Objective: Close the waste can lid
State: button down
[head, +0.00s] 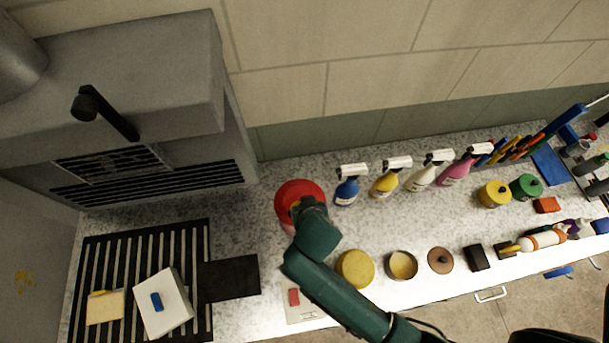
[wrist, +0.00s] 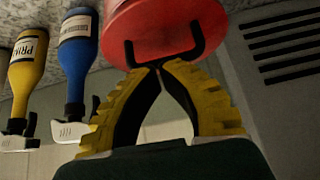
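The red waste can (head: 298,196) stands on the speckled counter, left of the spray bottles. In the wrist view, its round red lid (wrist: 155,32) fills the top middle, with a dark U-shaped handle (wrist: 197,42) on it. My gripper (wrist: 157,66) has yellow-backed fingers with black pads, and their tips meet at the handle's bar. I cannot tell whether the thin bar is pinched between the tips or only touched by them. In the head view my arm and wrist hide the near side of the can and the fingers. How far open the lid is cannot be told.
Blue (head: 346,191) and yellow (head: 384,184) spray bottles stand close right of the can. A yellow round lid (head: 355,268) and an open tin (head: 402,265) lie in front. A grey hooded unit (head: 150,100) is at left, with a slatted black rack (head: 90,255) below.

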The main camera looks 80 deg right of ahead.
jog(key=shift+a, duration=0.1)
dwell(0.3)
jog(key=r+p, duration=0.4)
jog(key=shift+w+d+r, duration=0.15)
jog(key=shift+d, duration=0.25)
jog(key=b+v, duration=0.1)
jog(key=v, duration=0.8)
jog(key=shift+r, duration=0.3)
jog(key=shift+a, duration=0.1)
